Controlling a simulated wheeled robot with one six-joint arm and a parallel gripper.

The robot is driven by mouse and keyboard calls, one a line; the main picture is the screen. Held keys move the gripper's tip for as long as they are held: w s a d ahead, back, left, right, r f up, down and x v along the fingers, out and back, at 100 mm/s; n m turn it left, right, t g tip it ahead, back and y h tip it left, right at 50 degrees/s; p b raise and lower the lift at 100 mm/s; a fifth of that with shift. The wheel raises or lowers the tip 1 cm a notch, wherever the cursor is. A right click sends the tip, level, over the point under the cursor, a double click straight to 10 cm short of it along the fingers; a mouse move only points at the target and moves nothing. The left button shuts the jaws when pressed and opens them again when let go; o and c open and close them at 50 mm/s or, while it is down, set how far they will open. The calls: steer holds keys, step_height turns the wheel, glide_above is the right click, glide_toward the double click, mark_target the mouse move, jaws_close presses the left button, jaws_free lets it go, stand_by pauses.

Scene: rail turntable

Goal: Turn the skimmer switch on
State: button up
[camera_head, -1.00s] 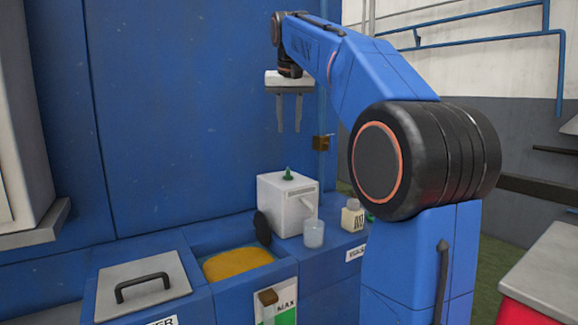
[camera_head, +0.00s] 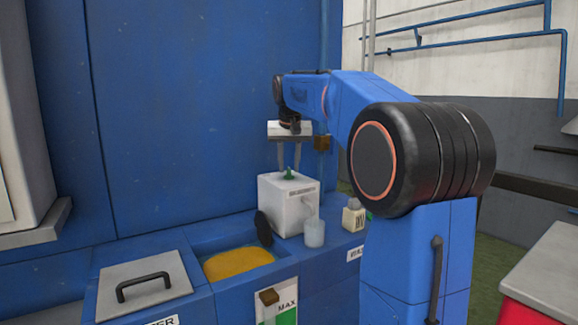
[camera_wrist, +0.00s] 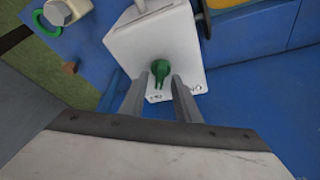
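The skimmer is a white box (camera_head: 284,204) on the blue counter, with a green knob switch (camera_head: 289,174) on its top. In the wrist view the green switch (camera_wrist: 160,73) points down toward lettering on the white top; the wording is too small to read surely. My gripper (camera_head: 289,166) is above the box, fingers pointing down. In the wrist view its two fingers (camera_wrist: 158,90) are apart, one on each side of the switch's lower end, with nothing between them clearly gripped. I cannot tell whether they reach down to the knob's height.
A clear cup (camera_head: 314,233) stands under the box's spout. A small bottle (camera_head: 353,215) is to the right. A black disc (camera_head: 263,228) stands beside a basin of orange liquid (camera_head: 238,263). A handled lid (camera_head: 144,286) lies left. A blue wall rises behind.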

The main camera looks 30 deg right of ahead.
steer(key=shift+f, duration=0.2)
jaws_close()
steer(key=shift+d+n, duration=0.1)
steer(key=shift+n, duration=0.2)
steer(key=n+y, duration=0.1)
steer(key=n, duration=0.1)
steer(key=n+y, duration=0.1)
steer(key=n, duration=0.2)
steer(key=shift+d+t, duration=0.2)
steer(key=shift+t, duration=0.1)
steer(key=n+y, duration=0.1)
steer(key=n, duration=0.2)
steer(key=n+y, duration=0.1)
steer(key=n, duration=0.2)
steer(key=shift+w+d+y, duration=0.1)
steer(key=shift+d+y, duration=0.05)
steer(key=shift+y, duration=0.15)
steer(key=shift+n+g, duration=0.3)
steer(key=shift+g, duration=0.1)
